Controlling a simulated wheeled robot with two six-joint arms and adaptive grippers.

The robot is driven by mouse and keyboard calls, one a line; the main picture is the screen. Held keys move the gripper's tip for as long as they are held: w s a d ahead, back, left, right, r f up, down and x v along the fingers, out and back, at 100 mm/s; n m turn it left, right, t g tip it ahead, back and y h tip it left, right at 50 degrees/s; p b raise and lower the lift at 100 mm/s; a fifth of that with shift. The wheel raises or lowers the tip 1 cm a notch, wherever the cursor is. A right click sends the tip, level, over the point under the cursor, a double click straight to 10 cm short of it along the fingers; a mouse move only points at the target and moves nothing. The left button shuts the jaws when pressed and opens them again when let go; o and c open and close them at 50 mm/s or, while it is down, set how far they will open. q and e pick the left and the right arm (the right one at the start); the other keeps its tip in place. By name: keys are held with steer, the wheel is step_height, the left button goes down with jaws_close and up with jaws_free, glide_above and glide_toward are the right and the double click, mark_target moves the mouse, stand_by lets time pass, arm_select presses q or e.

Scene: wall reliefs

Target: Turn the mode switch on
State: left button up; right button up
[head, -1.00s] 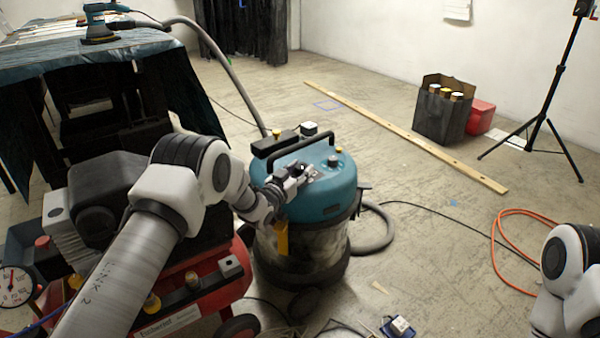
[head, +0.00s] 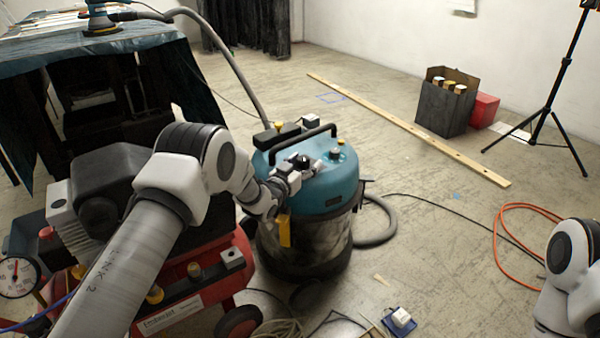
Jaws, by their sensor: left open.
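The teal vacuum cleaner (head: 335,190) stands on the floor in the middle of the head view, with a dark carry handle over its lid. A dark round knob (head: 302,161) on the lid looks like the mode switch; its exact setting is too small to tell. My left gripper (head: 308,168) is open at this knob, with its fingers close around or beside it; I cannot tell whether they touch. A second small knob (head: 338,151) with a blue base sits farther right on the lid. My right gripper is out of view.
A red compressor (head: 205,280) stands below my left arm. A grey hose (head: 235,75) rises behind the vacuum. A wooden plank (head: 410,132), a black box (head: 446,105) and a tripod (head: 545,110) stand or lie farther back. An orange hose (head: 500,235) lies at right. Floor between is mostly clear.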

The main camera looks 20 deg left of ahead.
arm_select(q)
steer(key=d+v, duration=0.1)
steer(key=v, duration=1.1)
steer(key=b+x, duration=0.1)
steer(key=x, duration=0.6)
steer(key=b+x, duration=0.1)
steer(key=x, duration=0.2)
steer(key=shift+w+a+f+b, duration=0.1)
steer(key=shift+w+a+b, duration=0.1)
steer(key=shift+a+b, duration=0.1)
steer(key=shift+w+d, duration=0.1)
steer(key=shift+w, duration=0.05)
steer(key=c, duration=1.1)
steer(key=o, duration=1)
steer(key=shift+o, duration=0.5)
steer(key=shift+d, duration=0.15)
